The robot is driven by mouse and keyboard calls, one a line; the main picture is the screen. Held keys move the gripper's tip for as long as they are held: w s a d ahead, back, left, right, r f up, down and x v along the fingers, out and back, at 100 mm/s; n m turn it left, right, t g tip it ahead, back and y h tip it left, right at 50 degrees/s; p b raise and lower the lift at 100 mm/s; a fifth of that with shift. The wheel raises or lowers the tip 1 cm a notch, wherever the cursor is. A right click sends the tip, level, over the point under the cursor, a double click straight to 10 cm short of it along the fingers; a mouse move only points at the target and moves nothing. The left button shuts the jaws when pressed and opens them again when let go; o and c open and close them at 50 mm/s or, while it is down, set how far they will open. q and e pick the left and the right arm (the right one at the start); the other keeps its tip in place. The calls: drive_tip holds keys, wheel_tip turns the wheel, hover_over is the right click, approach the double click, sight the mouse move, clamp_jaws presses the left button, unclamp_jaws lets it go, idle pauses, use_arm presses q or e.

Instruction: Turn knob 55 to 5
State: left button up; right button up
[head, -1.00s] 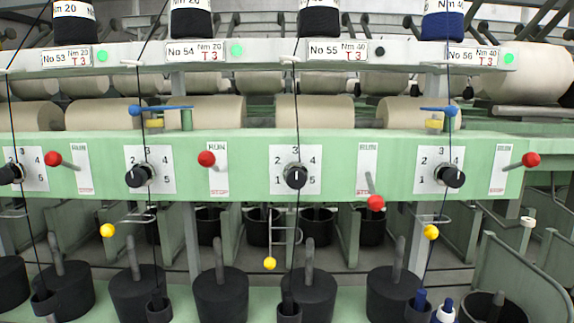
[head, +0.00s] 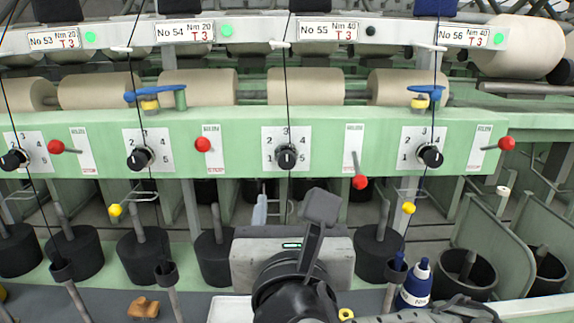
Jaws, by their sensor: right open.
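Knob 55 (head: 287,157) is a round black knob with a white mark, on a white 1-to-5 scale plate (head: 270,134) below the "No 55" sign (head: 328,30). Its mark looks upright, roughly in line with the 3, though it is small. My right gripper (head: 291,209) is in front of and below the knob, apart from it. Its fingers stand apart with nothing seen between them. One finger is pale and one dark. The 5 on the scale is at the lower right of the knob. My left gripper is not in view.
A red-balled lever (head: 360,182) hangs right of knob 55, and another red ball (head: 203,145) is to its left. Similar knobs for 54 (head: 138,158) and 56 (head: 431,156) sit along the green rail (head: 232,130). A thin dark thread passes in front of knob 55.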

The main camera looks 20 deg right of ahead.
sight(287, 164)
drive_tip(key=x, duration=1.2)
drive_tip(key=shift+w+d+f, duration=0.1)
drive_tip(key=shift+w, duration=0.25)
drive_tip(key=c, duration=1)
